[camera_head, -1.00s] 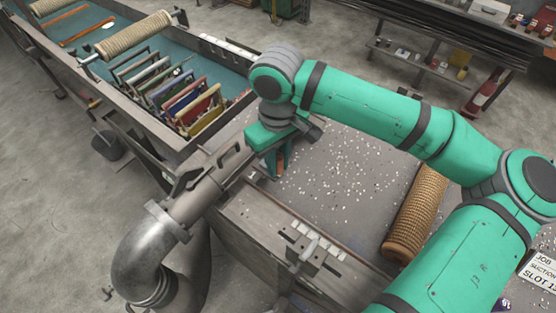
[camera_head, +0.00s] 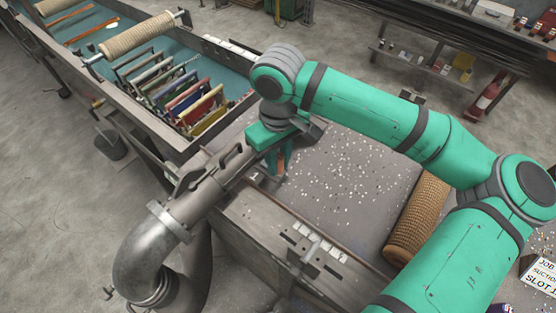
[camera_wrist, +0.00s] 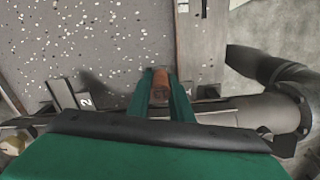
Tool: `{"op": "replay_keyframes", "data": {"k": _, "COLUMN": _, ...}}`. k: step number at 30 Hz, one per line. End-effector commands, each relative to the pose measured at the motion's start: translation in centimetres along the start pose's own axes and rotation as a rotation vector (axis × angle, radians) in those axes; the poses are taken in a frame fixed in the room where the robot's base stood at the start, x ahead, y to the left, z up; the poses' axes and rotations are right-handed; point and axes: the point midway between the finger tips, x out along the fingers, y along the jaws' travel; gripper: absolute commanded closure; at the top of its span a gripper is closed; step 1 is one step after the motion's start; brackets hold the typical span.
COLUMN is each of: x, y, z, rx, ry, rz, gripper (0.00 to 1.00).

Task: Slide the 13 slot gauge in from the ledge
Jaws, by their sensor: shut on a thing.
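My gripper (camera_head: 275,165) is shut on a reddish-brown block or handle (camera_wrist: 160,82), which also shows as a brown patch between the fingers in the head view (camera_head: 282,161). I cannot tell whether it is the slot gauge; its lower part is hidden by the fingers. The gripper is just above the speckled grey table, close beside the metal suction pipe (camera_head: 205,192). A job card (camera_head: 541,272) at the right edge reads "SLOT 1", with the rest cut off. A metal ledge (camera_head: 262,215) runs along the table's front. A tag marked 2 (camera_wrist: 85,101) lies left of the fingers.
A rack of several coloured frames (camera_head: 190,100) stands in the teal trough at the left. A woven roll (camera_head: 418,218) lies on the table to the right. A bracket (camera_head: 312,258) sits on the front ledge. Speckled table surface between gripper and roll is free of large objects.

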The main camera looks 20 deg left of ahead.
Motion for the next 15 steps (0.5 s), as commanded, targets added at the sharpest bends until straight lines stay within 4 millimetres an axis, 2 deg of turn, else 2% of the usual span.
{"op": "replay_keyframes", "data": {"k": 15, "x": -0.01, "y": -0.45, "z": -0.89, "rx": -0.007, "ry": 0.0, "rz": 0.0, "gripper": 1.0}}
